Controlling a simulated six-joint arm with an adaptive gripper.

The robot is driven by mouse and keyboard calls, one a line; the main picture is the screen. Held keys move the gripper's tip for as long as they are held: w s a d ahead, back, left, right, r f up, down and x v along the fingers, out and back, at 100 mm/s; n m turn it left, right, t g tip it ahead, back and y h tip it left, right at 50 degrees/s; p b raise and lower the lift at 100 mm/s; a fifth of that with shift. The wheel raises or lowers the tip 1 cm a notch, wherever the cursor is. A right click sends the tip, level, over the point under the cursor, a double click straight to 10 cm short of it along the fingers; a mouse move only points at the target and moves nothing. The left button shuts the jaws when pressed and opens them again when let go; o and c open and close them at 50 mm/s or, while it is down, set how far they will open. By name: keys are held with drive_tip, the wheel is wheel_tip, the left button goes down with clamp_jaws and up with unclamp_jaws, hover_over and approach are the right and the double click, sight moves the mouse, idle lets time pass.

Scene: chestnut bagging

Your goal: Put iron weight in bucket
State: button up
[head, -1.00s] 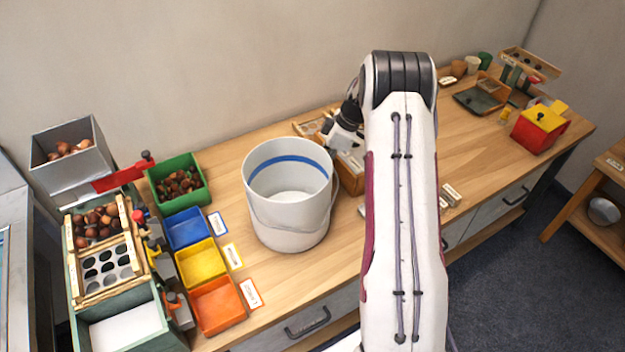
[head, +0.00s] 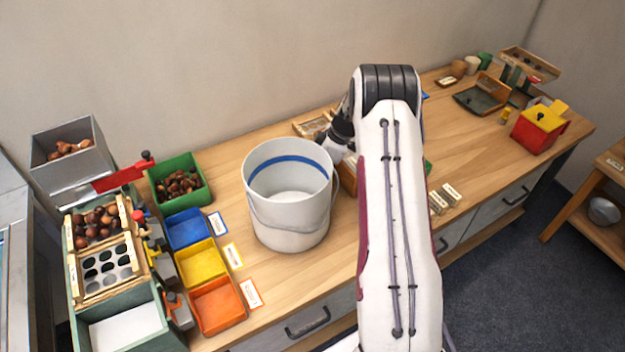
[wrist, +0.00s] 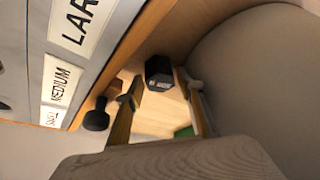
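The white bucket (head: 290,222) with a blue band inside stands upright on the bench, left of my arm in the head view. Its inside looks empty where visible. In the wrist view, a small black block with faint lettering, apparently the iron weight (wrist: 160,76), lies just ahead of my fingertips. My gripper (wrist: 163,88) has its two fingers apart, one on each side of the block, with no clear contact showing. A large grey rounded surface at the right, possibly the bucket, is close by.
Green (head: 181,184), blue (head: 188,228), yellow (head: 202,262) and orange (head: 218,303) bins stand left of the bucket. A red box (head: 536,130) is far right. A black knobbed object (wrist: 97,116) and size labels (wrist: 62,82) lie near my gripper.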

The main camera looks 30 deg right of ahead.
clamp_jaws()
drive_tip(key=shift+r, duration=0.25)
drive_tip(key=shift+r, duration=4.85)
